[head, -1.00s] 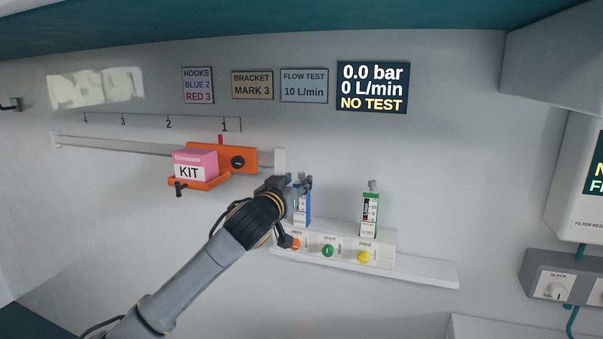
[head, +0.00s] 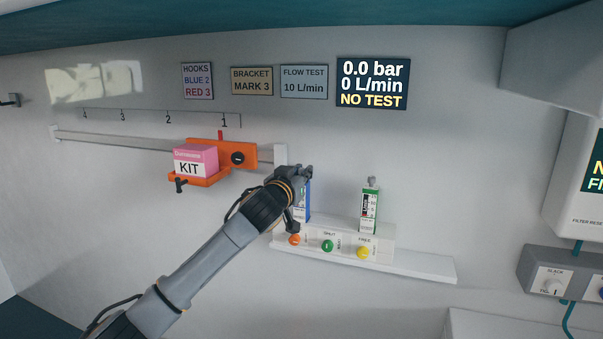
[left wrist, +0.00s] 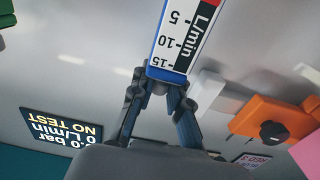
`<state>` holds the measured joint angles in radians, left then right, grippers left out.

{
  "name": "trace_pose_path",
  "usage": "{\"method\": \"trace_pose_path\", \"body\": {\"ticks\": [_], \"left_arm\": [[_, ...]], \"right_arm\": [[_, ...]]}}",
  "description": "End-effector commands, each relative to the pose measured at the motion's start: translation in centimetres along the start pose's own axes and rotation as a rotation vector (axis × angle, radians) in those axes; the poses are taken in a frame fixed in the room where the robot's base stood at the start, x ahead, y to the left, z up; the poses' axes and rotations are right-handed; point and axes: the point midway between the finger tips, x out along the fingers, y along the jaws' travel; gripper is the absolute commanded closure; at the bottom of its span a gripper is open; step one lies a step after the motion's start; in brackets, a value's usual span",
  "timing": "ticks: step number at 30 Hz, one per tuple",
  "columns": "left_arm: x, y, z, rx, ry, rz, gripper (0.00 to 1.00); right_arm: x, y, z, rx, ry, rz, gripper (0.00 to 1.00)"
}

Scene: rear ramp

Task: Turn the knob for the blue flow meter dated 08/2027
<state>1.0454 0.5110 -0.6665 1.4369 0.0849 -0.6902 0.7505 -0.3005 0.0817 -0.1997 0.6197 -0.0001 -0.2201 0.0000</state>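The blue flow meter (head: 305,209) stands upright on the white block at the left, partly covered by my left gripper (head: 299,197). The left wrist view shows the blue flow meter (left wrist: 184,38) upside down, its L/min scale facing me. My left gripper (left wrist: 158,88) is open there, its fingers close to the top end of the meter. The knob on the meter's top is hidden, and I cannot tell whether the fingers touch it. No date on the blue meter is legible. A green flow meter (head: 369,210) stands to the right, a grey knob (head: 371,181) on top. My right gripper is not in view.
Orange (head: 294,239), green (head: 327,245) and yellow (head: 363,252) buttons sit on the block's front. An orange bracket (head: 247,155) with a pink kit box (head: 196,160) hangs on the rail at the left. The display (head: 372,84) reads 0.0 bar, 0 L/min, NO TEST.

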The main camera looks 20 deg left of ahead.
Motion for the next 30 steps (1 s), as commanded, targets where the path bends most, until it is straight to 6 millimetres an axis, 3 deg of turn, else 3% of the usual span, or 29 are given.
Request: {"method": "trace_pose_path", "body": {"ticks": [8, 14, 30], "left_arm": [[0.0, 0.1, 0.1, -0.001, 0.001, -0.017, 1.0], [0.0, 0.3, 0.4, -0.004, 0.001, -0.095, 1.0], [0.1, 0.3, 0.4, -0.003, -0.005, -0.544, 1.0]], "right_arm": [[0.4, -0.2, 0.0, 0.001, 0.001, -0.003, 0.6], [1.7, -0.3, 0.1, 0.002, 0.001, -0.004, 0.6], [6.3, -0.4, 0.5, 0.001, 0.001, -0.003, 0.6]]}}
